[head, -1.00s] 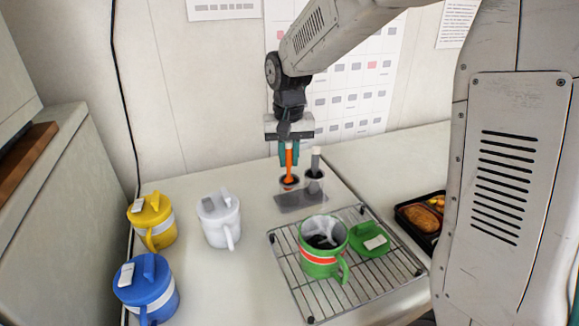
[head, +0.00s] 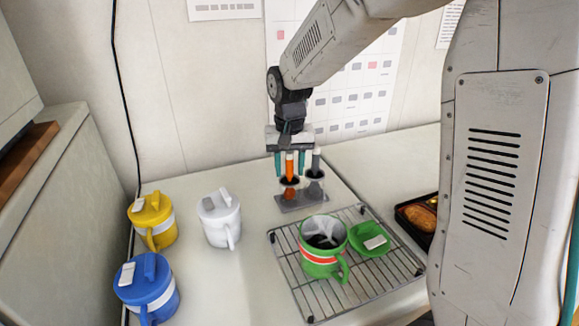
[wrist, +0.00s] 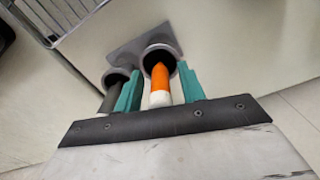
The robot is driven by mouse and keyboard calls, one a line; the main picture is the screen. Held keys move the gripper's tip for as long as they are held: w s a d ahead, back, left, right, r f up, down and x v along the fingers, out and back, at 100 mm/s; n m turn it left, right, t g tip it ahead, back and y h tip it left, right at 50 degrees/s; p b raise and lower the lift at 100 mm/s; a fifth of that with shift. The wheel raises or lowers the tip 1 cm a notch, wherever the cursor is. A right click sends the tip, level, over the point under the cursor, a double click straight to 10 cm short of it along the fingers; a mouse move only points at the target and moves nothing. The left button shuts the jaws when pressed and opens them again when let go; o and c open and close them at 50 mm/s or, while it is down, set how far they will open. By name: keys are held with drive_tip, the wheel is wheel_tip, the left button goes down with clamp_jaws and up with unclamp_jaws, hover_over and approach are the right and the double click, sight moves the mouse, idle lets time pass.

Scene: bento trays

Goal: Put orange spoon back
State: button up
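The orange spoon (head: 289,163) stands upright in the left cup of a grey two-cup holder (head: 300,203) near the wall. Its orange handle with a pale end also shows in the wrist view (wrist: 160,80); its lower end shows dimly inside the cup. My gripper (head: 290,162) is just above the holder, pointing down. Its two teal fingers (wrist: 160,90) stand apart on either side of the handle, with gaps visible, so it is open. A grey spoon (head: 316,160) stands in the right cup, close to my right finger.
A wire rack (head: 290,275) in front holds an open green mug (head: 320,262) and its green lid (head: 366,240). White (head: 218,222), yellow (head: 153,225) and blue (head: 147,290) lidded mugs stand at left. A bento tray (head: 405,214) lies at right.

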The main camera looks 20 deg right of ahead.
wheel_tip(320, 180, up, 12)
drive_tip(key=shift+f, duration=0.25)
drive_tip(key=shift+r, duration=0.3)
drive_tip(key=shift+s+r, duration=0.1)
drive_tip(key=shift+s, duration=0.15)
drive_tip(key=s+d+f+n, duration=0.1)
drive_tip(key=s, duration=1.3)
drive_tip(key=s+d+f+n+t, duration=0.1)
drive_tip(key=s+d+n, duration=0.1)
drive_tip(key=s, duration=1.3)
drive_tip(key=shift+s+f, duration=0.25)
drive_tip(key=shift+f, duration=0.05)
